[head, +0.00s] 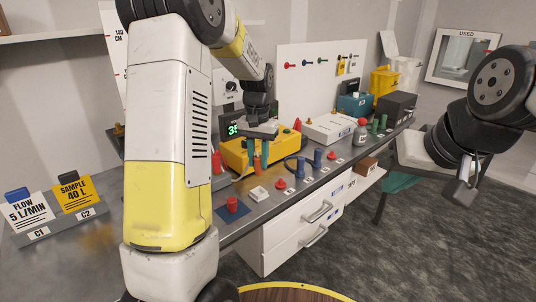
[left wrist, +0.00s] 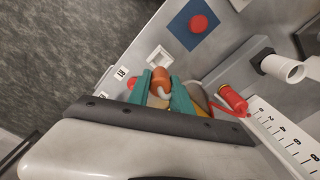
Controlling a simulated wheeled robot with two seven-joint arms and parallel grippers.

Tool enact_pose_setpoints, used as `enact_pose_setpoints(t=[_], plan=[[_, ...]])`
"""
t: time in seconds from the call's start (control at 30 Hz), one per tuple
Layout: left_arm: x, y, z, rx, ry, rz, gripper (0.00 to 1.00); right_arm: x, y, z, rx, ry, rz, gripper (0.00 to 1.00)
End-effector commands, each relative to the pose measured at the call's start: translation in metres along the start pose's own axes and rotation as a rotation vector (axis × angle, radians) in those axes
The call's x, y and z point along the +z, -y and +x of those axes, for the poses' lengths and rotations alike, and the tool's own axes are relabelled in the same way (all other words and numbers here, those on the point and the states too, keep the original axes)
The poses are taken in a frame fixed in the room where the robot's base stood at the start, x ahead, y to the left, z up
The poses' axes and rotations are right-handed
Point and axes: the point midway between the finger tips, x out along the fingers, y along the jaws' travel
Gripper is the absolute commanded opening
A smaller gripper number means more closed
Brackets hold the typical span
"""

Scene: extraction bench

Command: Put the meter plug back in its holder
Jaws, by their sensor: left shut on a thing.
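My left gripper (head: 257,158) has teal fingers and is shut on an orange plug (head: 257,165), which I take to be the meter plug. It is above the bench, in front of the yellow box (head: 236,152). In the left wrist view the orange plug (left wrist: 162,83) shows between the teal fingers, with a pale curved cable by it. A white square socket block (head: 259,193), perhaps the holder, sits on the bench below and apart from the plug. This block also shows in the left wrist view (left wrist: 160,57). My right gripper (head: 466,184) is at the right, its fingers unclear.
A red knob on a blue square (head: 232,204) stands left of the white block. Red knobs and blue cylinders (head: 317,157) line the bench to the right. A red bottle (left wrist: 232,98) and a numbered scale (left wrist: 285,135) are close to the left gripper.

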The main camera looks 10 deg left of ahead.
Motion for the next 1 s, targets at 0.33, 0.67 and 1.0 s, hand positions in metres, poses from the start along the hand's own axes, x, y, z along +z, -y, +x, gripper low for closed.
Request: enact_pose_setpoints(t=[0.33, 0.67, 1.0], plan=[[0.000, 0.000, 0.015, 0.000, 0.002, 0.001, 0.00, 0.000, 0.000, 0.000, 0.000, 0.000, 0.000, 0.00], [0.000, 0.000, 0.045, 0.000, 0.002, 0.001, 0.00, 0.000, 0.000, 0.000, 0.000, 0.000, 0.000, 0.00], [0.000, 0.000, 0.057, 0.000, 0.001, 0.001, 0.00, 0.000, 0.000, 0.000, 0.000, 0.000, 0.000, 0.00]])
